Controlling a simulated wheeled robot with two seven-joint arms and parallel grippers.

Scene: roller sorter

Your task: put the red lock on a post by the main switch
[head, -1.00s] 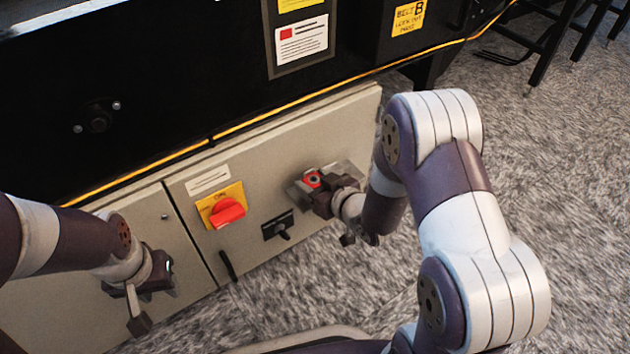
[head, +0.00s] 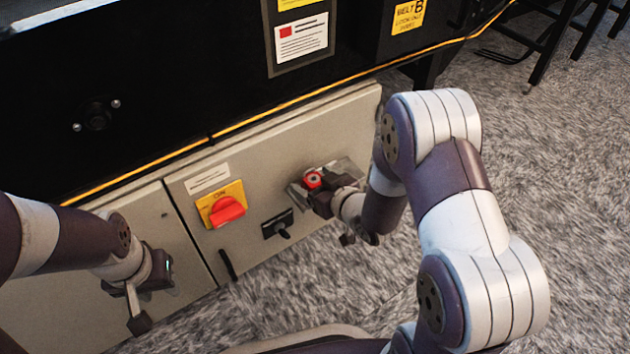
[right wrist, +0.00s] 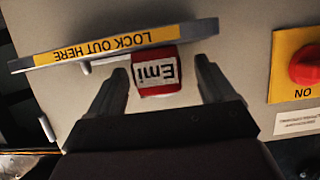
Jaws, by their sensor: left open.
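The red lock (head: 313,179) is at the grey lock-out bracket (head: 347,170) on the beige cabinet, right of the main switch. In the right wrist view the lock (right wrist: 157,76) has a white "Emi" label and sits against the plate marked "LOCK OUT HERE" (right wrist: 112,44). Its shackle is hidden, so I cannot tell whether it hangs on a post. My right gripper (head: 325,192) is open around the lock, with a gap on each side. The main switch (head: 227,211) is a red knob on a yellow plate marked ON. My left gripper (head: 136,304) is open and empty before the left cabinet door.
A small black handle (head: 279,226) sits between the switch and the bracket. A yellow cable (head: 300,98) runs above the cabinet along the black machine. A pale post (right wrist: 86,68) shows beside the plate. Carpet (head: 560,190) at the right is clear; black stool legs stand farther back.

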